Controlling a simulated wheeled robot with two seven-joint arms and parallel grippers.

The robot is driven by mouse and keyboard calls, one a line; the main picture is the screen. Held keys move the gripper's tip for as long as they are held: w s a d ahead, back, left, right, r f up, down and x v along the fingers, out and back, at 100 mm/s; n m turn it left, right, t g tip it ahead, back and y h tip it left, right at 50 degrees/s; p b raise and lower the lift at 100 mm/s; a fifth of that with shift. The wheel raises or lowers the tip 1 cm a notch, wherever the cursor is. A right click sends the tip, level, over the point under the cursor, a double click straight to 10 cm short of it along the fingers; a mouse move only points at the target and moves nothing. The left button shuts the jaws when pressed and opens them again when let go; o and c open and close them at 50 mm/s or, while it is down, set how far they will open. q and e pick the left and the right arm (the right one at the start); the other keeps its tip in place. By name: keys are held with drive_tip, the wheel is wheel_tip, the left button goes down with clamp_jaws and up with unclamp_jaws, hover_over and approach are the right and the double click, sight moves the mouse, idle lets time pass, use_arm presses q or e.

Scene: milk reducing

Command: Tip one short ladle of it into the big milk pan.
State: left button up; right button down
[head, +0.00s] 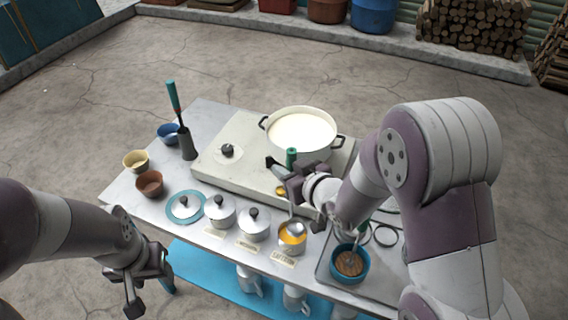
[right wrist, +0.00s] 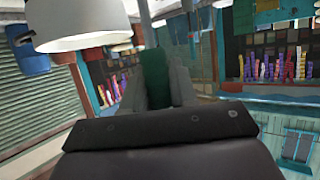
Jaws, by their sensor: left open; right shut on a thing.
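The big milk pan (head: 302,131), cream with dark handles and full of white milk, stands on the pale stove block. Its pale side also shows in the right wrist view (right wrist: 80,25). My right gripper (head: 287,174) is shut on the green handle of a ladle (head: 291,156), in front of the pan; the handle stands upright in the right wrist view (right wrist: 183,88). The ladle's silver bowl (head: 297,229) is at a small pot of orange-yellow contents (head: 291,240); I cannot tell if it touches. My left gripper (head: 150,292) is open and empty, beyond the table's front-left edge.
Two lidded pots (head: 220,212) (head: 254,224) stand left of the small pot, beside a blue-rimmed plate with a lid (head: 186,206). Small bowls (head: 150,183) and a holder with a teal-handled tool (head: 187,145) are at left. A blue bowl of brown contents (head: 350,263) is at right.

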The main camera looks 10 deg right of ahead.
use_arm(q)
wheel_tip(320, 180, down, 7)
drive_tip(key=b, duration=0.6)
drive_tip(key=shift+w+a+f, duration=0.15)
drive_tip(key=shift+w, duration=0.25)
use_arm(e)
wheel_tip(320, 180, down, 8)
drive_tip(key=w, duration=0.1)
drive_tip(key=shift+a+f, duration=0.15)
use_arm(q)
wheel_tip(320, 180, up, 7)
drive_tip(key=p, duration=0.6)
drive_tip(key=shift+p, duration=0.4)
use_arm(e)
wheel_tip(320, 180, up, 8)
use_arm(q)
drive_tip(key=shift+f, duration=0.1)
